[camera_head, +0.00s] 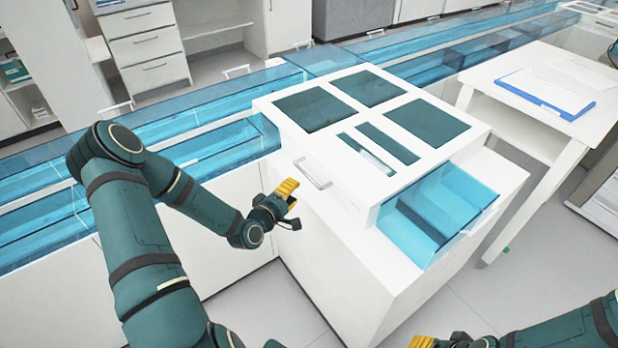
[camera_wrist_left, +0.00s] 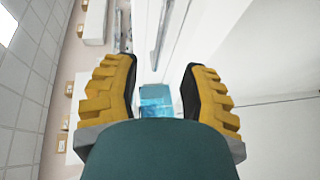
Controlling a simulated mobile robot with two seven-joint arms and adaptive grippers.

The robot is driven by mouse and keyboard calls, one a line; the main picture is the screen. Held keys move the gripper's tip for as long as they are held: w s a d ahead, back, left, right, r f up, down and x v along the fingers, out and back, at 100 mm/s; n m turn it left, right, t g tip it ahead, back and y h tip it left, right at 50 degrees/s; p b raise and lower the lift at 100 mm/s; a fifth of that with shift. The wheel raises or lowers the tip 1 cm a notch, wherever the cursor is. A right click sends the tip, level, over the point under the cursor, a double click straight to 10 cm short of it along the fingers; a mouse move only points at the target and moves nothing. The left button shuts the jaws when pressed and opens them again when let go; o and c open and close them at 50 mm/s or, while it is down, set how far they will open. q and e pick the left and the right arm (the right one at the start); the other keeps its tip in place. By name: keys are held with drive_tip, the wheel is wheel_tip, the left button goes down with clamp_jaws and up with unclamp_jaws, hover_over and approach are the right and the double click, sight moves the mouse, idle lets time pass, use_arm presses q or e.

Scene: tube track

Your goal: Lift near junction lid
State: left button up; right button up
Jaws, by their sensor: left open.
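The junction lid (camera_head: 290,125) is a white cover with several dark window panels, on top of a white cabinet-like junction (camera_head: 350,270). A metal bar handle (camera_head: 314,176) stands out from its left front side. The lid looks seated flat. My left gripper (camera_head: 290,206), with yellow finger pads, is just below and left of the handle, apart from it. In the left wrist view its fingers (camera_wrist_left: 158,90) are spread, with nothing held between them. My right gripper (camera_head: 428,343) shows only as a yellow tip at the bottom edge; its jaws are mostly cut off.
Blue transparent tube track (camera_head: 225,145) runs into the junction from the left and on to the upper right. A blue clear section (camera_head: 435,215) opens on the junction's right front. A white table (camera_head: 540,75) with a blue-edged tray (camera_head: 545,95) stands at right.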

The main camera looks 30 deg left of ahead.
sight(308, 178)
use_arm(q)
drive_tip(key=w, duration=0.3)
drive_tip(key=w+f, duration=0.1)
drive_tip(key=w, duration=0.2)
drive_tip(key=w+b, duration=0.1)
drive_tip(key=w, duration=0.2)
drive_tip(key=shift+w+f, duration=0.4)
clamp_jaws()
